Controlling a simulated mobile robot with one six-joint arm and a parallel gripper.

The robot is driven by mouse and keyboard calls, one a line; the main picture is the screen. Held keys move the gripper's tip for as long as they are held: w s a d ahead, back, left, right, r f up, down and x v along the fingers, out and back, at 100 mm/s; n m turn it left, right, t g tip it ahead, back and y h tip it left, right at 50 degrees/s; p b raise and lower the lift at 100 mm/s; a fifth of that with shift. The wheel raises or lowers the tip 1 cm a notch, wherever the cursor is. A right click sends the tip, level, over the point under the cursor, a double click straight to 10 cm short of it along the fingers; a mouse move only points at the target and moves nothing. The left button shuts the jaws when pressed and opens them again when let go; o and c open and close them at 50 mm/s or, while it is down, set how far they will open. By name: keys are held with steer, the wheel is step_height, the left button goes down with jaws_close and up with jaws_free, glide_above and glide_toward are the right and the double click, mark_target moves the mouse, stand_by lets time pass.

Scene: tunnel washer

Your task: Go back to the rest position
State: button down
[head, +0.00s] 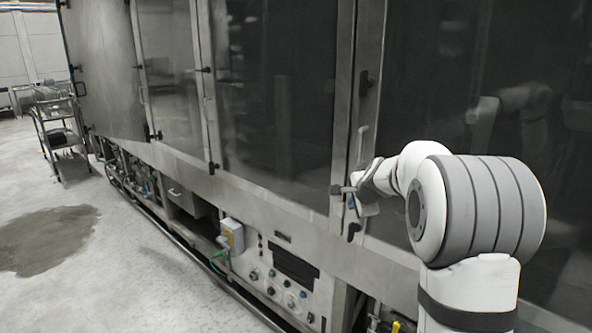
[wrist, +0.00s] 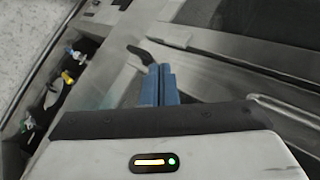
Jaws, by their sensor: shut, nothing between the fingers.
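My gripper (head: 340,190) is in front of the frame post between two glass doors of the washer, close to the post. In the wrist view, its two blue fingers (wrist: 159,72) are pressed together with nothing between them. A black door handle (wrist: 140,53) shows just beyond the fingertips, and I cannot tell whether they touch it. In the head view, a black handle (head: 353,231) sits on the post just below my gripper. My arm reaches in from the right, bent at the elbow.
The tunnel washer (head: 280,100) with dark glass doors fills most of the view. A metal cart (head: 60,130) stands far left. The floor (head: 110,270) at left is clear, with a dark wet patch (head: 45,240).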

steer(key=s+a+r+n+g, duration=0.1)
steer(key=s+a+n, duration=0.25)
steer(key=s, duration=0.55)
steer(key=s+a+r+n+g, duration=0.1)
steer(key=s+a+n, duration=0.25)
steer(key=s, duration=0.45)
steer(key=s+f+n+g, duration=0.2)
steer(key=s+n, duration=0.2)
steer(key=s, duration=0.8)
steer(key=s+f+n+g+h, duration=0.1)
steer(key=s+f+n, duration=0.2)
steer(key=s, duration=0.9)
steer(key=shift+s+a+f+n+g, duration=0.25)
steer(key=shift+f+n+g, duration=0.15)
steer(key=shift+n, duration=0.8)
